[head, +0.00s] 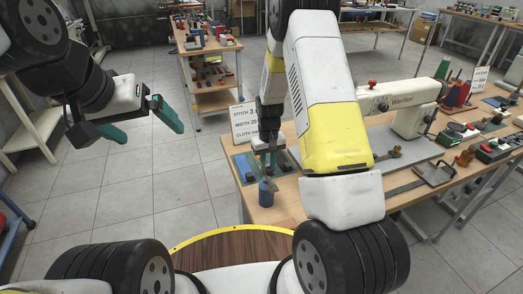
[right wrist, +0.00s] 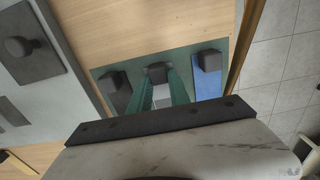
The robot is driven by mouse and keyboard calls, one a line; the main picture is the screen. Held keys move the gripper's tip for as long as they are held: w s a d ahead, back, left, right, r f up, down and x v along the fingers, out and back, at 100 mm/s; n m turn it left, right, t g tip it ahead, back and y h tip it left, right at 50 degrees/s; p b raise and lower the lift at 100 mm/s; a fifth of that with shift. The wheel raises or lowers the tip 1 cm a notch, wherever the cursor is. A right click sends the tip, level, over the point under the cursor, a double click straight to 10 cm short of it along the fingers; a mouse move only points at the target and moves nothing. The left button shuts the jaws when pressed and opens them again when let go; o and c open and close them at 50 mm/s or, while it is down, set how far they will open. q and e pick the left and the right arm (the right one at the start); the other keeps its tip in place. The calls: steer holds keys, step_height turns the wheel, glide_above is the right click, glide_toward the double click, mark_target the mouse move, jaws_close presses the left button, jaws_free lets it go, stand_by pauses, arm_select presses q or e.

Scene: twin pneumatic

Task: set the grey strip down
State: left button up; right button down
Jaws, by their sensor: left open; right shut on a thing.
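In the right wrist view the teal fingers of my right gripper (right wrist: 159,80) are shut on the dark block of the grey strip (right wrist: 163,100). The pale grey strip shows between the fingers, over a green mat (right wrist: 136,72). A blue strip (right wrist: 209,88) with a dark block is to its right, and a dark strip (right wrist: 116,95) to its left. I cannot tell whether the grey strip touches the mat. In the head view my right gripper (head: 268,160) is low over the table's left end. My left gripper (head: 150,122) is open and empty over the floor.
A dark blue bottle (head: 266,193) stands at the table's near left edge. A printed card (head: 244,122) stands behind the right gripper. A white sewing machine (head: 405,105) and a metal plate with a knob (right wrist: 22,50) are further along the table.

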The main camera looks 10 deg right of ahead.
steer(key=c, duration=1.2)
jaws_free()
steer(key=s+r+m+t+y, duration=0.1)
steer(key=s+r, duration=0.3)
steer(key=r, duration=1)
steer(key=s+r+t, duration=0.2)
steer(key=s+r, duration=0.3)
steer(key=r, duration=0.9)
steer(key=s+r+t, duration=0.1)
steer(key=s+r, duration=0.2)
steer(key=s, duration=0.5)
steer(key=s+r+t+y, duration=0.1)
steer(key=s+r+t, duration=0.1)
steer(key=s+r, duration=0.2)
steer(key=s, duration=0.3)
steer(key=shift+s+d+r+m, duration=0.25)
steer(key=shift+s+m, duration=0.05)
steer(key=shift+s, duration=0.05)
